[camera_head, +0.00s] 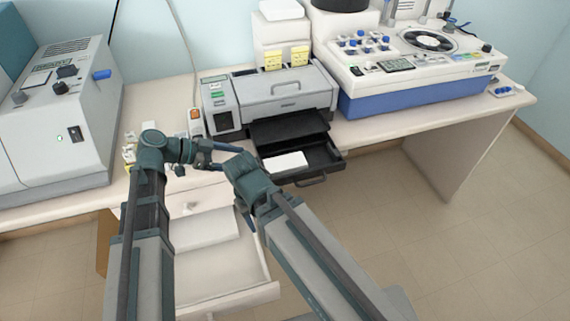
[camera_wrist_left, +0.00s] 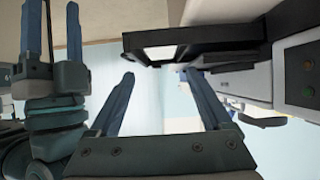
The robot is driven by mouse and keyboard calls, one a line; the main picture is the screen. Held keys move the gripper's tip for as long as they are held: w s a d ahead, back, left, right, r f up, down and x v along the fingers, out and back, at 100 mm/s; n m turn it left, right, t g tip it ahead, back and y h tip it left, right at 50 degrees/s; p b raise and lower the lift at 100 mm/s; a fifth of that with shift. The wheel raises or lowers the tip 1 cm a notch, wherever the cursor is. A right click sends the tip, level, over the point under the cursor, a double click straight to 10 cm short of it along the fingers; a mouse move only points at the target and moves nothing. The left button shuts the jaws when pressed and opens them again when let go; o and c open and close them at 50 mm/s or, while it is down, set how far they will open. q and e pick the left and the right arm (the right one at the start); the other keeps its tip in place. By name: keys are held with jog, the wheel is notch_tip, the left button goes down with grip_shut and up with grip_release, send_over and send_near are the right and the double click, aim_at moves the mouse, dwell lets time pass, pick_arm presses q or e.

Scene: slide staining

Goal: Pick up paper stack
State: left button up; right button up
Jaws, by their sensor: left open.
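A flat white stack of paper (camera_head: 205,228) lies in the open drawer under the desk. Another white sheet or stack (camera_head: 285,161) lies in the black pulled-out tray of the printer; it also shows as a pale strip in the left wrist view (camera_wrist_left: 160,53). My left gripper (camera_wrist_left: 159,75) is open and empty, pointing towards the printer tray and apart from it. In the head view its fingers are partly hidden beside my right wrist. My right gripper (camera_wrist_left: 54,8) is beside it, its two fingers apart with nothing seen between them.
The grey printer (camera_head: 285,90) stands on the desk, its tray (camera_head: 325,155) jutting over the front edge. A grey machine (camera_head: 60,125) stands left, a white and blue analyser (camera_head: 415,85) right. The drawer (camera_head: 225,298) is pulled out below. Small items lie near my left wrist.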

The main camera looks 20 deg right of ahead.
pick_arm(q)
jog(key=b, duration=0.4)
send_near(282, 163)
jog(key=x, duration=0.3)
jog(key=shift+f, duration=0.5)
jog(key=shift+d+f, duration=0.1)
jog(key=shift+d, duration=0.4)
jog(key=b+x, duration=0.2)
jog(key=x, duration=0.3)
jog(key=shift+w+d, duration=0.15)
jog(key=shift+d, duration=0.05)
jog(key=shift+r, duration=0.2)
jog(key=c, duration=1.1)
